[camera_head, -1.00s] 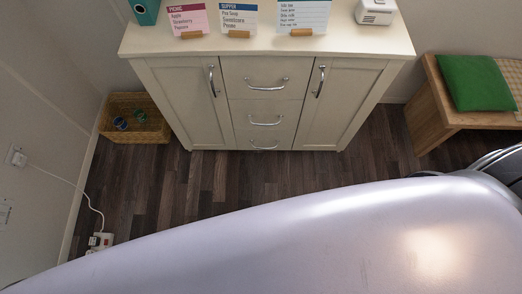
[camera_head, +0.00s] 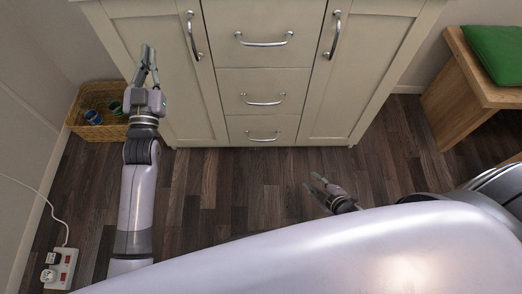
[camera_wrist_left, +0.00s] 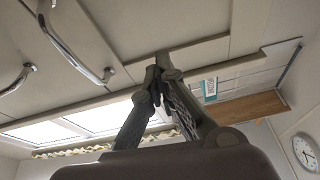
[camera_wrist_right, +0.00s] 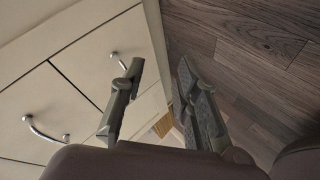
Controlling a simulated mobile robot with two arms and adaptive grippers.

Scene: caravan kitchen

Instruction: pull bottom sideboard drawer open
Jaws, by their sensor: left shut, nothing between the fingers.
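The cream sideboard (camera_head: 170,105) has three stacked drawers in its middle, between two doors. The bottom drawer (camera_head: 240,126) is closed, with a curved metal handle (camera_head: 263,136). My left gripper (camera_head: 149,52) is shut and empty, pointing up in front of the left door; its fingers meet in the left wrist view (camera_wrist_left: 158,68). My right gripper (camera_head: 318,182) is low over the floor, in front of and right of the bottom drawer, apart from its handle. Its fingers stand apart with nothing between them in the right wrist view (camera_wrist_right: 158,80), where drawer handles show at the left.
A wicker basket (camera_head: 80,128) stands on the floor left of the sideboard. A wooden bench (camera_head: 463,100) with a green cushion (camera_head: 495,52) stands at the right. A power strip (camera_head: 62,268) lies at the lower left. The floor before the drawers is clear.

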